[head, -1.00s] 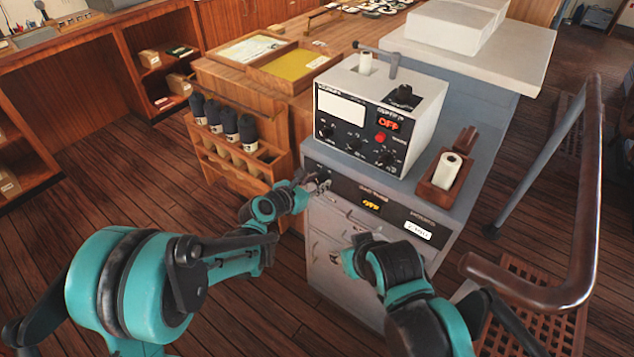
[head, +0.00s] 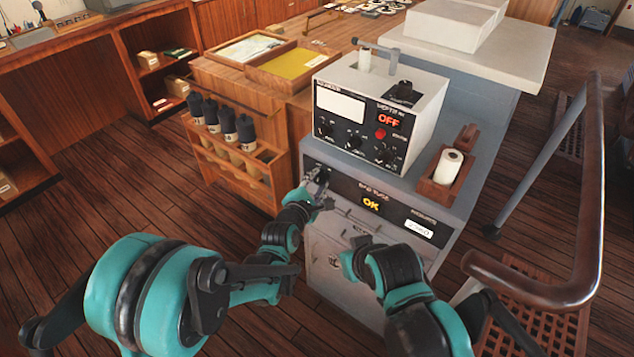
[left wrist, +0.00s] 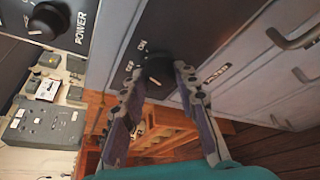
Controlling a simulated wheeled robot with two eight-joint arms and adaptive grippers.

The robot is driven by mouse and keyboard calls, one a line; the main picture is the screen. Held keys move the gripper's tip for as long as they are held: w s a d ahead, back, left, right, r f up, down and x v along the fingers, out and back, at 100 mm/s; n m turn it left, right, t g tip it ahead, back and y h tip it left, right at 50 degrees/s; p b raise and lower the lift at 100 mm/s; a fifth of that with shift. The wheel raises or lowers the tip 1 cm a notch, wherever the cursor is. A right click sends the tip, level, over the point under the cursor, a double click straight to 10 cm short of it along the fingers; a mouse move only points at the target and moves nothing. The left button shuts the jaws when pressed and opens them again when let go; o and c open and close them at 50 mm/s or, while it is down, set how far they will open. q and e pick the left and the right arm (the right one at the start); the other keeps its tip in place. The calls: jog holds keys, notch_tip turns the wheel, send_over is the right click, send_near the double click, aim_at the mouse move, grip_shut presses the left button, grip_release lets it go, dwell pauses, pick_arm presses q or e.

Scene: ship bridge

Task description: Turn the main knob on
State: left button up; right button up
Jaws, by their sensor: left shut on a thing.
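The main knob (left wrist: 160,67) is a round black knob on the dark panel of the grey cabinet, with small ON/OFF lettering beside it in the left wrist view. In the head view, my left gripper (head: 319,184) is at the left end of that panel (head: 400,215) and largely hides the knob. In the left wrist view, the left fingers (left wrist: 157,78) are on either side of the knob, shut on it. An amber display (head: 371,204) on the panel reads OK. My right gripper (head: 353,258) is in front of the cabinet drawers; its fingers are not clear.
A white instrument (head: 385,115) with knobs and a red OFF display (head: 389,121) stands on the cabinet. A wooden holder with a white roll (head: 447,167) is beside it. A wooden rack (head: 228,160) stands left, a handrail (head: 592,190) right.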

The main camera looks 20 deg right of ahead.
pick_arm(q)
jog(key=shift+f+m+t, duration=0.1)
jog(key=shift+m+t, duration=0.5)
jog(key=shift+m, duration=0.2)
jog(key=o, duration=1.2)
jog(key=shift+c, duration=0.2)
jog(key=v, duration=1.2)
jog(key=shift+s+d, duration=0.1)
